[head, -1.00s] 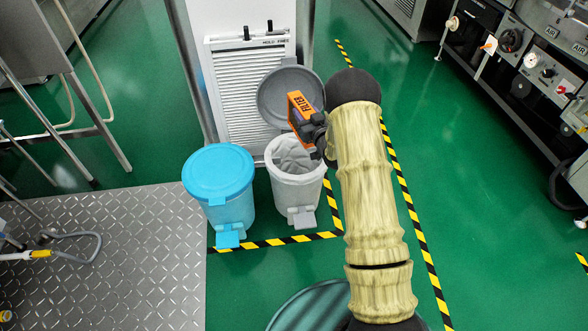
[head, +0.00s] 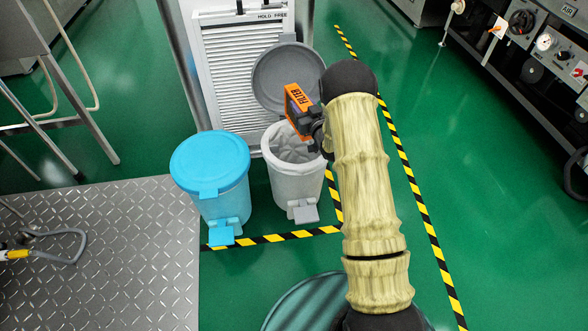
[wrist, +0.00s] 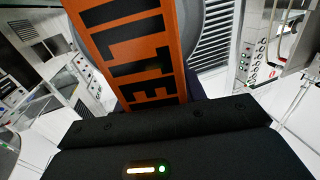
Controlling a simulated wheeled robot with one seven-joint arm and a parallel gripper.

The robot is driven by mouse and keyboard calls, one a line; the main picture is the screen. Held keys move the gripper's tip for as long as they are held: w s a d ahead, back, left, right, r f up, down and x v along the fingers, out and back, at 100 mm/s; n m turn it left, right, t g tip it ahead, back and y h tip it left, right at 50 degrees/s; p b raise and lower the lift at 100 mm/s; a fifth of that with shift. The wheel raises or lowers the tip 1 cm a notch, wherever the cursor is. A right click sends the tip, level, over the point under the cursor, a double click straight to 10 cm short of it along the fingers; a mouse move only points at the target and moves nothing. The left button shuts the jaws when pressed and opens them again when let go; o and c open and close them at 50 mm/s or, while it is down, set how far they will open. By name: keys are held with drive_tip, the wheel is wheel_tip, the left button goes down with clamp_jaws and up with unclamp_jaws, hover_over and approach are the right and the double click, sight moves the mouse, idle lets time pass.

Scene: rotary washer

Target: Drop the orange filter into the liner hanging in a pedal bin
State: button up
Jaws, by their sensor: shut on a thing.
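The orange filter (head: 297,110) with black lettering is held in my gripper (head: 316,128), above the right part of the white pedal bin's mouth in the head view. In the wrist view the filter (wrist: 140,50) rises upright from the dark jaws (wrist: 165,120), which are shut on it. The white pedal bin (head: 293,187) has its grey lid (head: 285,78) raised at the back. A pale liner (head: 290,149) hangs inside the open bin. The height of the filter above the liner is hard to tell. My sleeved arm hides the area right of the bin.
A blue bin (head: 210,175) with its lid shut stands just left of the white bin. A louvred white cabinet (head: 240,75) stands behind. A metal plate floor (head: 100,260) lies at left. Yellow-black tape (head: 275,238) marks the green floor in front.

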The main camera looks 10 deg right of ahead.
drive_tip(key=shift+f, duration=0.2)
drive_tip(key=shift+f+b, duration=2.05)
drive_tip(key=shift+f, duration=0.95)
drive_tip(key=o, duration=1.2)
drive_tip(key=shift+s, duration=0.1)
drive_tip(key=p+v, duration=0.6)
drive_tip(key=v, duration=1.1)
